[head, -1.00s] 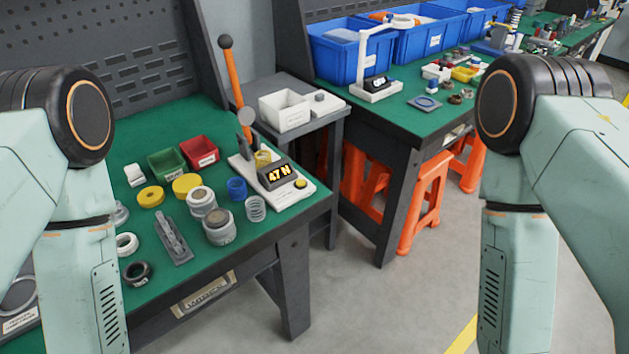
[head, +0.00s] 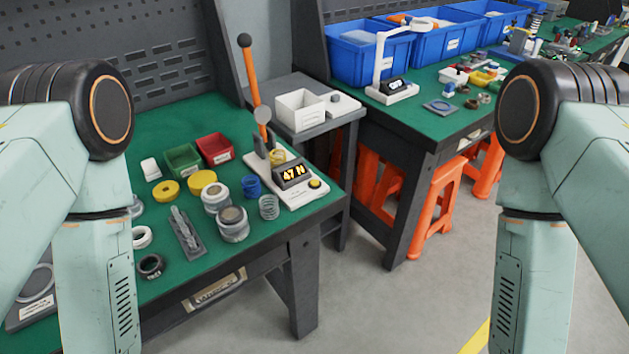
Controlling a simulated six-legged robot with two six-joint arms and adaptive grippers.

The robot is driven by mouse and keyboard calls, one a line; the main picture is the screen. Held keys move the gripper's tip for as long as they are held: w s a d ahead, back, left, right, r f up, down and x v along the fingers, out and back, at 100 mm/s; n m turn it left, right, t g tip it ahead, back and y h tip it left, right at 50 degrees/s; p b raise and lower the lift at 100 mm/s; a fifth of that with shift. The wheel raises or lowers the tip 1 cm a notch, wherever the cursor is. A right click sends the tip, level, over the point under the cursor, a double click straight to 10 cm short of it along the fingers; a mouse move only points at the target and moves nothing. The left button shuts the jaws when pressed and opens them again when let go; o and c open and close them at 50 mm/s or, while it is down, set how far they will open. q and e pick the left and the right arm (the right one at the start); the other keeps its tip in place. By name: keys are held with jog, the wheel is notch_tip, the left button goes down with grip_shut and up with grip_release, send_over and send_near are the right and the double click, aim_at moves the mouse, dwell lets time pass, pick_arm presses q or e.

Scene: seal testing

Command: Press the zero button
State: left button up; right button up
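A white press tester (head: 291,194) with an upright orange lever (head: 249,77) stands near the right end of the green table. Its dark display (head: 292,174) reads 47 N in yellow. A small round yellow button (head: 315,184) sits on its base, right of the display. I see no label on the button. A yellow ring-like part (head: 276,156) is under the lever. My two arms come down at the left and right edges of the head view. Both grippers are out of view below the frame.
Green (head: 182,161) and red (head: 215,149) bins, yellow rolls (head: 166,191), a blue ring (head: 252,186), a spring (head: 269,207) and grey-white cylinders (head: 232,224) stand left of the tester. A second bench (head: 420,110) with blue crates (head: 371,55) is behind. Orange stools (head: 437,205) stand beneath it.

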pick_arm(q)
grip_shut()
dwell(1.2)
